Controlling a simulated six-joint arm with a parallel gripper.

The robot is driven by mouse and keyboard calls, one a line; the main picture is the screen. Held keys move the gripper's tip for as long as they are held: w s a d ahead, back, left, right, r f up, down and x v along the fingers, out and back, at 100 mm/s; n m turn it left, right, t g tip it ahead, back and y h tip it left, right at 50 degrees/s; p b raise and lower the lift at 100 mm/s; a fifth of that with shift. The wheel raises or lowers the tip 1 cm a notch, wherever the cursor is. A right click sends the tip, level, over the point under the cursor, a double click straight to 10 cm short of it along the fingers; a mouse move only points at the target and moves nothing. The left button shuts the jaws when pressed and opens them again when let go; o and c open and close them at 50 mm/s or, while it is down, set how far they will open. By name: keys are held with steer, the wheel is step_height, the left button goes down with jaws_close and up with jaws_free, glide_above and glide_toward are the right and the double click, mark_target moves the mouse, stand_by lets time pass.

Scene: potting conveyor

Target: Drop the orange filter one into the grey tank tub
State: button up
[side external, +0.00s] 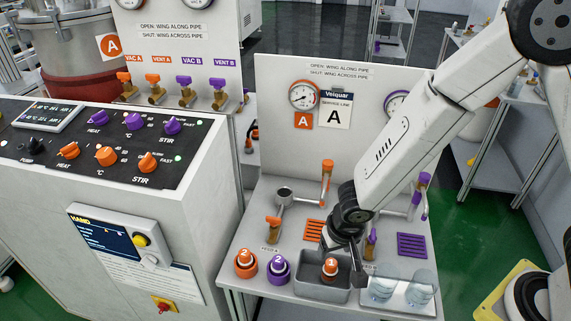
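The orange filter marked 1 (331,268) shows within the outline of the grey tub (321,294) at the front of the white bench. It looks upright. I cannot tell whether it rests on the tub's floor or hangs inside it. My gripper (345,262) points down over the tub, with a dark finger at the filter's right and dark parts just above it. The fingers partly hide each other, so whether they touch the filter or are apart is unclear.
An orange filter marked 2 (246,264) and a purple one marked 2 (278,269) stand left of the tub. Clear glass vessels (382,286) stand close on its right. Orange (273,227) and purple (371,242) valve handles rise behind. A control cabinet (180,190) bounds the left.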

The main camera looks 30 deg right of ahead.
steer(key=shift+r, duration=0.15)
stand_by(0.3)
step_height(320, 180, up, 7)
steer(key=s, duration=0.1)
steer(key=shift+s+a+r, duration=0.15)
steer(key=shift+s+a, duration=0.05)
steer(key=shift+s, duration=0.05)
stand_by(0.4)
stand_by(0.4)
steer(key=s+d+r+n, duration=0.1)
steer(key=d, duration=0.6)
steer(key=s+d+r+n, duration=0.1)
steer(key=s+d+n, duration=0.1)
steer(key=d, duration=0.6)
steer(key=shift+s+r+y, duration=0.25)
steer(key=shift+s+y, duration=0.05)
